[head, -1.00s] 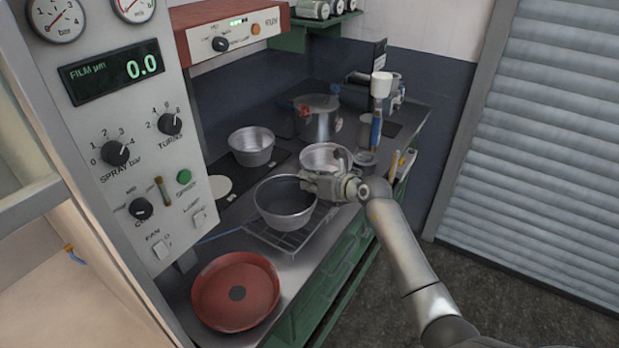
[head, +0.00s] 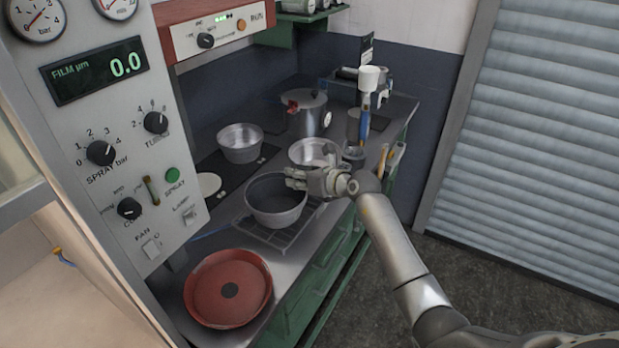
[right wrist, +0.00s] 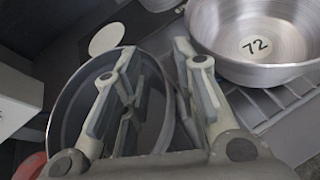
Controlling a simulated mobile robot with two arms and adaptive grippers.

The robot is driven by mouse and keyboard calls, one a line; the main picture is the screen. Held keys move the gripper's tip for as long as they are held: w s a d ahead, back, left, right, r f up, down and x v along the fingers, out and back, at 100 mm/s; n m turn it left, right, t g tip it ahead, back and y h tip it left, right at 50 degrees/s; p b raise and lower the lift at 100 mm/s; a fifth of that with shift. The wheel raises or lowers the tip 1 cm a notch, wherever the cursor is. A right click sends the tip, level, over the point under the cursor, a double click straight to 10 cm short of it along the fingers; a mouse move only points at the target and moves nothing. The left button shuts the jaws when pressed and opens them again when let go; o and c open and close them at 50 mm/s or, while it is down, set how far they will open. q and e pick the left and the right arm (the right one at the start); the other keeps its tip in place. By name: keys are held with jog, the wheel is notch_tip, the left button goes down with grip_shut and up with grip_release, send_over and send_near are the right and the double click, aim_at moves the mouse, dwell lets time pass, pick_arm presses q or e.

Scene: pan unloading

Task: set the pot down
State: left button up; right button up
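The grey pot (head: 277,212) with a dark inside stands upright on a wire rack (head: 262,236) on the metal counter. My right gripper (head: 290,178) is at the pot's far right rim. In the right wrist view its fingers (right wrist: 156,55) are spread, one over the inside of the pot (right wrist: 62,100) and one outside, with the rim between them. I see no finger pressed on the wall. My left gripper is out of view.
A red pan (head: 257,300) lies at the counter's front. A bright pot (head: 313,152) marked 72 is close behind my gripper, and another pot (head: 240,143) stands further left. A lidded pot (head: 308,118) is at the back. A control panel (head: 120,170) rises at left.

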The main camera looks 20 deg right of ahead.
jog(key=b+v, duration=0.2)
jog(key=v, duration=1)
